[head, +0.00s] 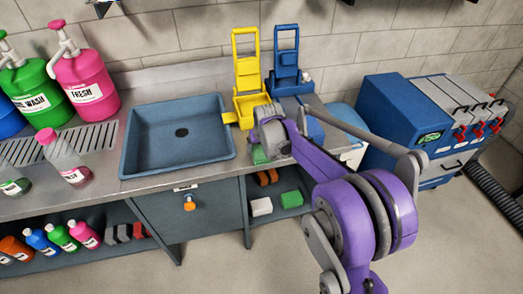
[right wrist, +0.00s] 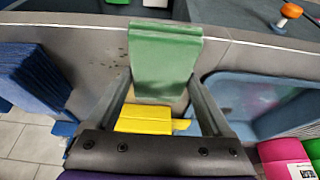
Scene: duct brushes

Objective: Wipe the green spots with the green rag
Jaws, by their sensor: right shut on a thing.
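A green rag (right wrist: 165,60) is held between the fingers of my right gripper (right wrist: 162,84), low over the grey metal counter (right wrist: 90,48). The rag also shows in the head view (head: 259,155), partly hidden by my purple arm. My right gripper (head: 272,143) is at the counter, right of the sink. Whether the rag touches the surface is hard to tell. Small dark specks (right wrist: 122,55) lie on the counter beside the rag in the right wrist view; their colour is unclear. No clearly green spot shows. My left gripper is not in view.
A blue sink (head: 178,138) is left of my gripper. A yellow wringer (head: 251,80) and a blue one (head: 286,75) stand behind it. Pink and green jugs (head: 84,83) stand at left. A blue machine (head: 400,125) is at right. Blocks (head: 261,206) lie on the lower shelf.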

